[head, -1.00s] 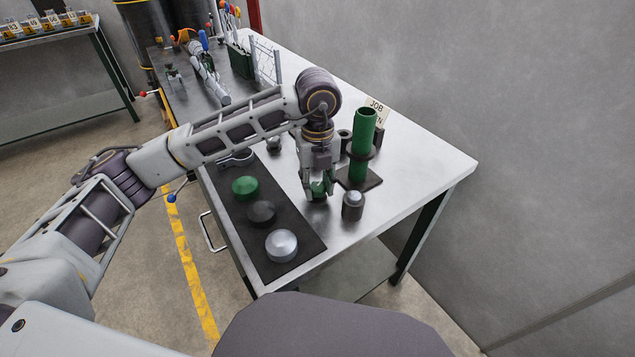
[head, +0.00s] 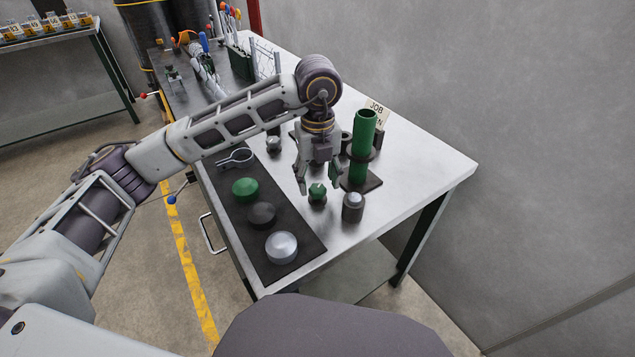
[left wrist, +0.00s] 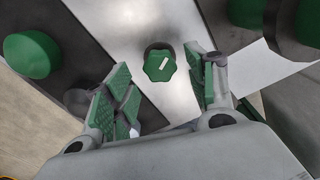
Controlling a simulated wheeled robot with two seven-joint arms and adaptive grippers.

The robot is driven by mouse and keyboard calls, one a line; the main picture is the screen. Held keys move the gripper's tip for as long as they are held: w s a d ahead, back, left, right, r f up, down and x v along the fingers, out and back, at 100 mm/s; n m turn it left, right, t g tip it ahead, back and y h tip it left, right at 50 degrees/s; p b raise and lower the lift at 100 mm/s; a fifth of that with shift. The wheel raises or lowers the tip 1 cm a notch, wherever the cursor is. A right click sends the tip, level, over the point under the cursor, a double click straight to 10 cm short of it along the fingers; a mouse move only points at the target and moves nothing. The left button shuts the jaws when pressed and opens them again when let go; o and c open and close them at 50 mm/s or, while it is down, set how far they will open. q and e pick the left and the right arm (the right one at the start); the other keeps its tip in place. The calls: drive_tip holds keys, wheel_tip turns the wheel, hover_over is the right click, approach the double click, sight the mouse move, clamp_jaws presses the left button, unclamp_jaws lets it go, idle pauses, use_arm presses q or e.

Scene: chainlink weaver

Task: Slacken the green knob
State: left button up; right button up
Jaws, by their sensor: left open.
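The green knob (head: 317,191) is small and lobed with a white mark on top, and it stands on the bench near the mat. It also shows in the left wrist view (left wrist: 160,66), where the white mark lies at a slant. My left gripper (head: 318,187) is open just above and behind the knob, pointing down. In the left wrist view its fingers (left wrist: 160,88) stand wide apart, with the knob between and beyond them, clear of both. My right gripper is in neither view.
A dark mat (head: 236,216) holds a green cap (head: 245,188), a black cap (head: 261,213) and a silver cap (head: 281,246). A tall green tube (head: 363,133) on a dark stand is close right of the gripper. A dark silver-topped cylinder (head: 353,206) stands right of the knob.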

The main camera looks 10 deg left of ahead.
use_arm(q)
wheel_tip(320, 180, up, 10)
drive_tip(key=shift+f, duration=0.25)
idle(0.3)
idle(0.4)
wheel_tip(320, 180, up, 12)
drive_tip(key=p, duration=1.3)
hover_over(317, 187)
wheel_tip(317, 187, up, 10)
drive_tip(key=p, duration=0.8)
drive_tip(key=shift+f+p, duration=0.2)
drive_tip(key=shift+p, duration=0.1)
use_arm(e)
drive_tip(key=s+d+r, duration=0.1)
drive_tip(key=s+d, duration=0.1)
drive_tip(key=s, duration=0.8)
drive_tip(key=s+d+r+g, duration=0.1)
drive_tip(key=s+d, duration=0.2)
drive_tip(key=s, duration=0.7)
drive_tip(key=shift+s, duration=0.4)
use_arm(q)
drive_tip(key=shift+r, duration=0.25)
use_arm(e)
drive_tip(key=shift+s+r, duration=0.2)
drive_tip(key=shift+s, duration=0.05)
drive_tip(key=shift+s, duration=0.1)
